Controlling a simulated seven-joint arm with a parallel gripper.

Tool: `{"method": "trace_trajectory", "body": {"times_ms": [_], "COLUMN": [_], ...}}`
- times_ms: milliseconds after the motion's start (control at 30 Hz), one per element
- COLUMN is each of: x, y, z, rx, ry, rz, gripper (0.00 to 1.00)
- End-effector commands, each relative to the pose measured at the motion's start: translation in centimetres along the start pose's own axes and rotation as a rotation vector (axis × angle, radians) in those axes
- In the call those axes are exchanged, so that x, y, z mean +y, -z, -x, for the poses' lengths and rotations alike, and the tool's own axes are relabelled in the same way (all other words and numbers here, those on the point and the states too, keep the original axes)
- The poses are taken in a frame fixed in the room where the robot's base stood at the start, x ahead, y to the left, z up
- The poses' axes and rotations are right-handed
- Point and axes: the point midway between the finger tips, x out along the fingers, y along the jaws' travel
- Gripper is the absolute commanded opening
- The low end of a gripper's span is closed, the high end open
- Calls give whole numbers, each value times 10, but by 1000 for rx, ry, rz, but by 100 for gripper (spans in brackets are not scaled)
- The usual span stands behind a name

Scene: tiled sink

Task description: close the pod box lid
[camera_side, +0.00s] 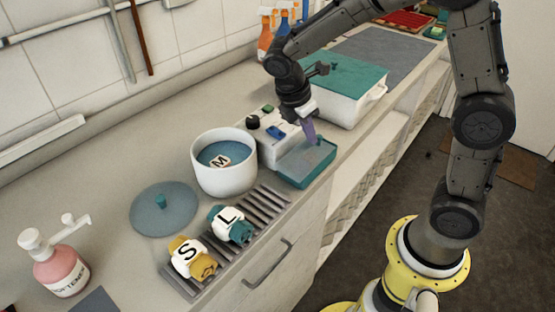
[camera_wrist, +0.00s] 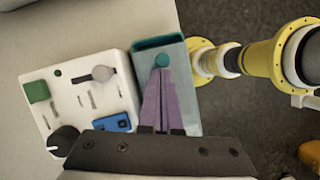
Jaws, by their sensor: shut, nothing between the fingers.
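The pod box (camera_side: 302,178) is a small teal box at the counter's front edge, beside a white control unit. A grey-blue panel, which looks like its lid (camera_wrist: 179,57), covers most of its top in the wrist view. A narrow dark teal strip (camera_wrist: 158,42) shows at the far end.
The white control unit (camera_wrist: 80,95) with knobs and buttons stands close to the left. A white pot (camera_side: 224,178) and a slatted rack (camera_side: 265,203) with S and L pieces are nearer the camera. A large white box (camera_side: 338,105) with teal lid stands behind.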

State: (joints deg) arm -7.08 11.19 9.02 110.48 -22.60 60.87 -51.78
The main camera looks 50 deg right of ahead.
Motion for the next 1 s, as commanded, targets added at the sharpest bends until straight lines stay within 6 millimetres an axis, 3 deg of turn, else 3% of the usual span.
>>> {"method": "trace_trajectory", "body": {"times_ms": [167, 567, 733, 867, 900, 1000], "x": [5, 6, 6, 5, 5, 6], "y": [-17, -20, -7, 16, 25, 22], "z": [-7, -8, -3, 6, 9, 35], "rx": [-2, -7, -5, 0, 2, 7], "ry": [2, 2, 0, -1, -2, -7], "rz": [0, 2, 4, 6, 7, -1], "gripper": [0, 0, 0, 0, 0, 0]}}
